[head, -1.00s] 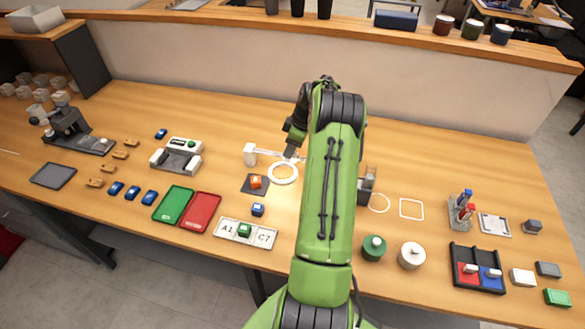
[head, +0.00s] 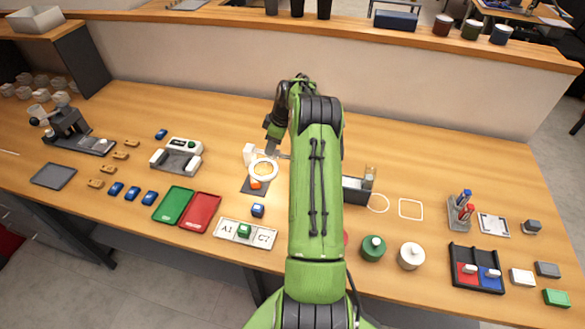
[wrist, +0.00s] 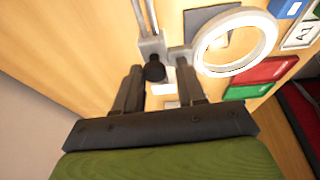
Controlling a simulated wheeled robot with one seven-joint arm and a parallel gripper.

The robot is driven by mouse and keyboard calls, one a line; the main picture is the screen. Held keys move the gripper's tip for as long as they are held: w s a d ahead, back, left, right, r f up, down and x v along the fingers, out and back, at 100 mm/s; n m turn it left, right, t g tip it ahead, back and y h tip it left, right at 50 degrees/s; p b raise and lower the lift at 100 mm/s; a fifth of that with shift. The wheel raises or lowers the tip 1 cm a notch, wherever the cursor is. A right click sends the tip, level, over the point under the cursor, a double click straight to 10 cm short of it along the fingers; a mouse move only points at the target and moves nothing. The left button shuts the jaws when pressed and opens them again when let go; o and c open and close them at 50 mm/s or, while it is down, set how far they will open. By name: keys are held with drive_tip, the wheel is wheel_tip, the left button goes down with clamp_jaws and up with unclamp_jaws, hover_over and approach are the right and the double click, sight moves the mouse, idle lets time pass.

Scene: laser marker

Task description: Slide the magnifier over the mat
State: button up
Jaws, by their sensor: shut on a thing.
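The magnifier has a white ring (head: 263,170) on a thin arm from a white post (head: 249,153). Its ring also shows large in the wrist view (wrist: 207,55). The dark mat (head: 249,187) lies on the table with an orange block (head: 255,184) on it. In the head view the ring overlaps the mat's upper right part and the block's top edge. My gripper (wrist: 160,84) is shut on the magnifier's slider, a grey clamp with a black knob (wrist: 154,71). In the head view my gripper (head: 276,152) is beside the ring, and its fingertips are hard to make out.
A blue block (head: 257,210) and a card strip (head: 230,232) with a green block lie in front of the mat. Red (head: 200,212) and green (head: 174,203) trays are to the left. My green arm covers the table's middle. Bare table lies behind the magnifier.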

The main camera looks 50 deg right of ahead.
drive_tip(key=shift+w+a+f, duration=0.3)
drive_tip(key=shift+w+f, duration=0.15)
drive_tip(key=shift+w, duration=0.1)
drive_tip(key=shift+w+a+f, duration=0.25)
drive_tip(key=shift+w+f, duration=0.15)
drive_tip(key=shift+w, duration=0.1)
drive_tip(key=o, duration=0.4)
drive_tip(key=shift+o, duration=1)
drive_tip(key=shift+d+f, duration=0.1)
drive_tip(key=shift+d, duration=0.1)
drive_tip(key=shift+a, duration=0.1)
wheel_tip(320, 180, up, 7)
drive_tip(key=w+p, duration=0.1)
drive_tip(key=p, duration=0.4)
